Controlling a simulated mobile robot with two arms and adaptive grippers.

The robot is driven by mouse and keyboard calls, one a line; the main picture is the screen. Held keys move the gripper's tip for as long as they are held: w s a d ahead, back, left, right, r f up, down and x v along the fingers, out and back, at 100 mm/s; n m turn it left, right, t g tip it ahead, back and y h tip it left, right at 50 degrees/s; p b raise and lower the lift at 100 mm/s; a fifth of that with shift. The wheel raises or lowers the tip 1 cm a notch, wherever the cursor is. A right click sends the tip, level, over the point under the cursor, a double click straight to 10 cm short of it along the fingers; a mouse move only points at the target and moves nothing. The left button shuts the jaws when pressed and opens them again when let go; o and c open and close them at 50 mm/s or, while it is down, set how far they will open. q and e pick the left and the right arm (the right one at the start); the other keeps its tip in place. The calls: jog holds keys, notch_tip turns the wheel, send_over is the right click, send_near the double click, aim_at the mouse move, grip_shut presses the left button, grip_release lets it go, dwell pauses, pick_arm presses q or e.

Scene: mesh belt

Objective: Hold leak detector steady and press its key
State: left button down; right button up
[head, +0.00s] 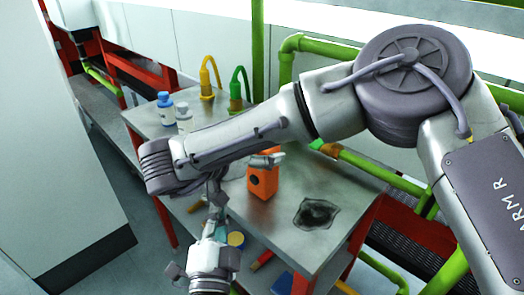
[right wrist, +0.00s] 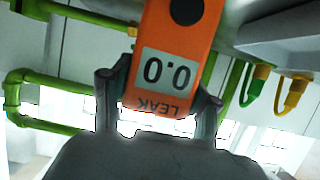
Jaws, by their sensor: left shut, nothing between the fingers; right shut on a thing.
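The orange leak detector (head: 264,183) is upright over the metal table; I cannot tell whether its base touches the top. Its round dark key (head: 254,180) faces left in the head view. In the right wrist view the detector (right wrist: 172,35) appears upside down, with "LEAK" and a display reading 0.0; the key (right wrist: 187,10) is at the top edge. My right gripper (head: 266,159) is shut on the detector's upper end, its fingers on both sides (right wrist: 160,98); my right arm partly hides it. My left gripper (head: 217,192) is shut and empty, left of the detector and apart from it.
Green pipes (head: 375,180) run along the right side.

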jog(key=o, duration=1.4)
jog(key=shift+c, duration=0.2)
